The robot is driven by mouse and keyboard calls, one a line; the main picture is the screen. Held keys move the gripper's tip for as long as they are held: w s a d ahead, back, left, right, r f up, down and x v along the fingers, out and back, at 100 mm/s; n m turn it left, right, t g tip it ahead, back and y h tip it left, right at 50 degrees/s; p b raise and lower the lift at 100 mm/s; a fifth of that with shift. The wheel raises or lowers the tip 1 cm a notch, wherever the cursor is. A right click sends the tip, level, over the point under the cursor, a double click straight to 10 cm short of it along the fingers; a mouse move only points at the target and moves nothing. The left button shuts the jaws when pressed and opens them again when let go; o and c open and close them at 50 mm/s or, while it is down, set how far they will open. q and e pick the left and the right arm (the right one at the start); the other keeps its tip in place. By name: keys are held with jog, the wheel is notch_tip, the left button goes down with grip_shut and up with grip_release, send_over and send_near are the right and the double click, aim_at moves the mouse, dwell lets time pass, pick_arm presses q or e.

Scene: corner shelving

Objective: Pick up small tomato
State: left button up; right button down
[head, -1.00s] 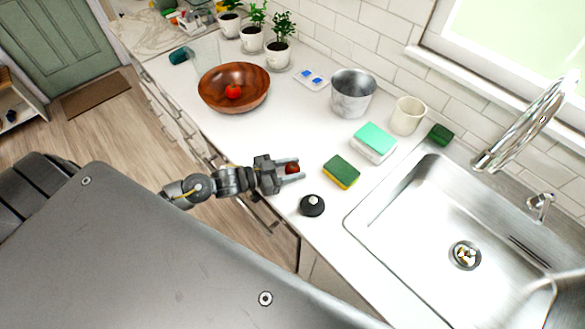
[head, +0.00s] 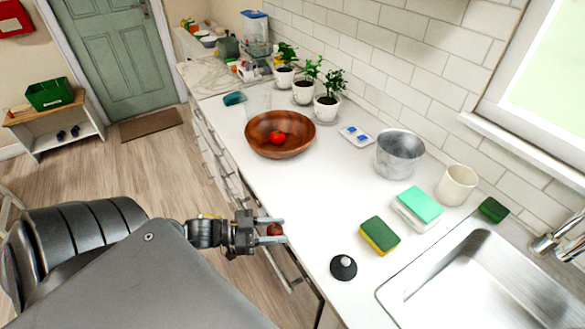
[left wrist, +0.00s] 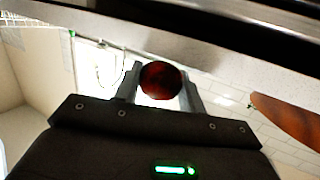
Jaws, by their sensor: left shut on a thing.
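My left gripper (head: 271,231) is shut on a small dark red tomato (head: 274,230) at the front edge of the counter. In the left wrist view the small tomato (left wrist: 161,80) sits between the two fingers. Another red tomato (head: 278,137) lies in the wooden bowl (head: 259,148) further back on the counter. My right gripper is not in view.
A green and yellow sponge (head: 380,235) and a black round stopper (head: 343,267) lie right of the gripper. A metal bucket (head: 399,154), a cream cup (head: 457,184) and potted plants (head: 327,108) stand along the wall. The sink (head: 490,290) is at right. Counter between bowl and sponge is clear.

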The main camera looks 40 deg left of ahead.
pick_arm(q)
jog(key=shift+f+v, duration=0.15)
jog(key=shift+v, duration=0.8)
jog(key=shift+f+v, duration=0.15)
jog(key=shift+v, duration=0.8)
